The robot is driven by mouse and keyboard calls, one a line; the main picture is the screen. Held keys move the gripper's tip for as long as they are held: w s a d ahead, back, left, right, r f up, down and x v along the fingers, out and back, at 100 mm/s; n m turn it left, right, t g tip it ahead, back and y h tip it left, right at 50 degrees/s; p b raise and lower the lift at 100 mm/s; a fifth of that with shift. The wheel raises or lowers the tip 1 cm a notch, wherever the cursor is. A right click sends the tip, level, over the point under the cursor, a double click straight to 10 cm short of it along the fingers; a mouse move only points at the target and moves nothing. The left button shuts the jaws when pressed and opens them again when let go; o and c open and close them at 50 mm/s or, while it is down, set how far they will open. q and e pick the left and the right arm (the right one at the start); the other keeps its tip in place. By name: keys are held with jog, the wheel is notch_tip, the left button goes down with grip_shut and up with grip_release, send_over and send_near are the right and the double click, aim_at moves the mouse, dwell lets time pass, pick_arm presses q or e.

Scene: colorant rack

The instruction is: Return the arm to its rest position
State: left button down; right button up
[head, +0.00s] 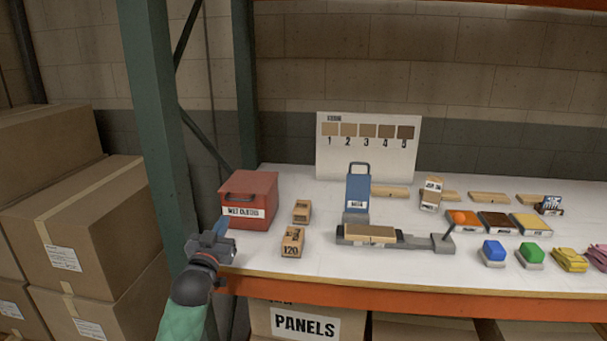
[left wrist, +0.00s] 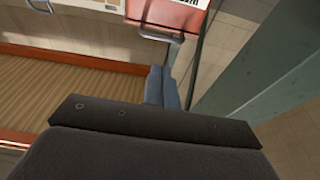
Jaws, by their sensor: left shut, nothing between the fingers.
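My left gripper (head: 222,228) is in the head view at the left front of the shelf, beside the front left corner of the red box (head: 262,191). Its blue fingers are shut and empty; they also show together in the left wrist view (left wrist: 162,88). I cannot tell whether the gripper touches the box. My left arm, with its green sleeve-like link, comes in from the bottom left. My right gripper is in neither view.
A green upright post (head: 160,120) stands just left of my left gripper. The white shelf top (head: 330,272) has an orange front edge (head: 400,301). Wooden blocks (head: 292,242), a blue-handled holder (head: 357,192) and coloured pads lie rightward. Cardboard boxes (head: 85,220) are stacked at left.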

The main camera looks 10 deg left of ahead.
pick_arm(q)
jog(key=f, duration=0.1)
jog(key=f+g, duration=0.2)
jog(key=shift+w+a+f+y, duration=0.2)
jog(key=shift+a+f+y, duration=0.05)
jog(key=shift+y, duration=0.15)
jog(key=s+d+f+g+p, duration=0.1)
jog(key=s+d+f+g, duration=0.4)
jog(key=s+f, duration=0.5)
jog(key=s+d+f+m+g+h+p, duration=0.1)
jog(key=s+d+f+g, duration=0.4)
jog(key=s+f, duration=0.6)
jog(key=s+d+f+g+p, duration=0.1)
jog(key=s+d+f+g, duration=0.4)
jog(key=s, duration=1.9)
notch_tip(320, 180, down, 6)
jog(key=shift+s+d+r+m+g+h, duration=0.3)
jog(key=shift+m+g+h, duration=0.1)
jog(key=shift+g, duration=0.3)
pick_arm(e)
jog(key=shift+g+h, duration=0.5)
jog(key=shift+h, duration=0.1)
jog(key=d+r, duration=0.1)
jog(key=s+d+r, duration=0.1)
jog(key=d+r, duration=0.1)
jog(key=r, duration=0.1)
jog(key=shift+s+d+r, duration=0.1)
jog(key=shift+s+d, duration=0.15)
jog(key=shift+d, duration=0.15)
